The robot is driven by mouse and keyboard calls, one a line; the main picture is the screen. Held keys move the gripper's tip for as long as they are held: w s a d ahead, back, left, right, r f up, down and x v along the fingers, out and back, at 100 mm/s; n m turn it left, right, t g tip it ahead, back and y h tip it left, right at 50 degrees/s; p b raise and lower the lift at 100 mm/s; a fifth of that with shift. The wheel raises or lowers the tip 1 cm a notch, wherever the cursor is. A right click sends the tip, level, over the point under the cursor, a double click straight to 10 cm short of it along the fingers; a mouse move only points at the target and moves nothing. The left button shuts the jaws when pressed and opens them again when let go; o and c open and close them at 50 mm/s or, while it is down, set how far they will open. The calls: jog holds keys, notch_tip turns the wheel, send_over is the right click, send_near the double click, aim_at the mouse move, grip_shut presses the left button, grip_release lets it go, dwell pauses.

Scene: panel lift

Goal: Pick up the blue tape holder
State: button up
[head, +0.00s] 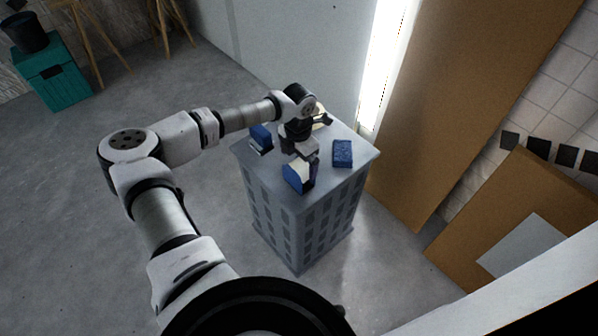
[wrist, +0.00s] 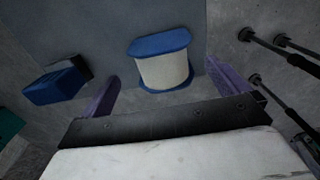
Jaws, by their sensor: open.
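The blue tape holder, as I take it, is the blue and white piece (head: 297,177) at the front edge of the grey cabinet top. In the wrist view it shows as a white rounded body between two blue ends (wrist: 160,45). My gripper (head: 311,161) is right above and behind it in the head view and partly covers it. In the wrist view my gripper's two purple fingers (wrist: 162,75) are apart, with the holder between them in the picture. No contact is visible, and the remaining gap in depth is unclear.
A second blue item (head: 261,136) with a dark base stands at the cabinet's left edge; it also shows in the wrist view (wrist: 54,86). A blue sponge-like block (head: 342,153) lies to the right. Brown panels (head: 465,90) stand right.

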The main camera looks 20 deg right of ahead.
notch_tip(320, 180, down, 5)
jog(key=shift+s+r+p, duration=0.1)
jog(key=shift+s+p, duration=0.05)
jog(key=shift+p, duration=0.75)
jog(key=c, duration=1.1)
